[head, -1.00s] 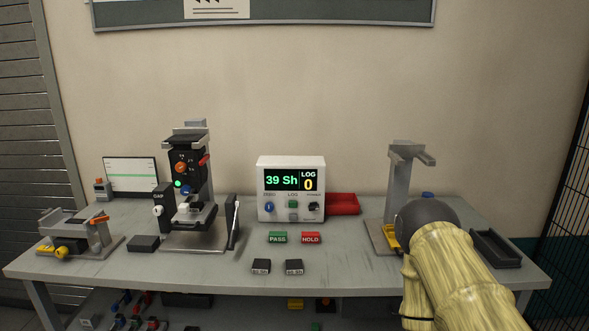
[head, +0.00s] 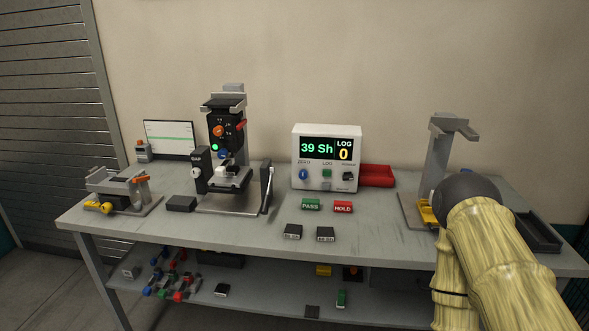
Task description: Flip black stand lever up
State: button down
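The test stand (head: 228,160) stands left of centre on the bench, with a black head, a grey column and a grey base plate. A long black lever (head: 266,190) with a pale edge is at the right side of its base, leaning slightly right at the top. A short red lever (head: 240,125) sticks out of the stand's head. My arm in a yellow sleeve reaches in from the lower right, far from the stand. My gripper is not visible; the arm may hide it.
A white display box (head: 327,158) reads 39 Sh and LOG 0. Before it lie green PASS (head: 311,205) and red HOLD (head: 343,207) blocks and two dark blocks. A grey stand (head: 438,160) and black tray (head: 533,232) are by my arm. A small fixture (head: 118,190) is at left.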

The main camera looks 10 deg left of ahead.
aim_at(266, 199)
jog(key=k, duration=1.3)
jog(key=u, duration=0.75)
jog(key=i, duration=1.25)
jog(key=z, duration=0.25)
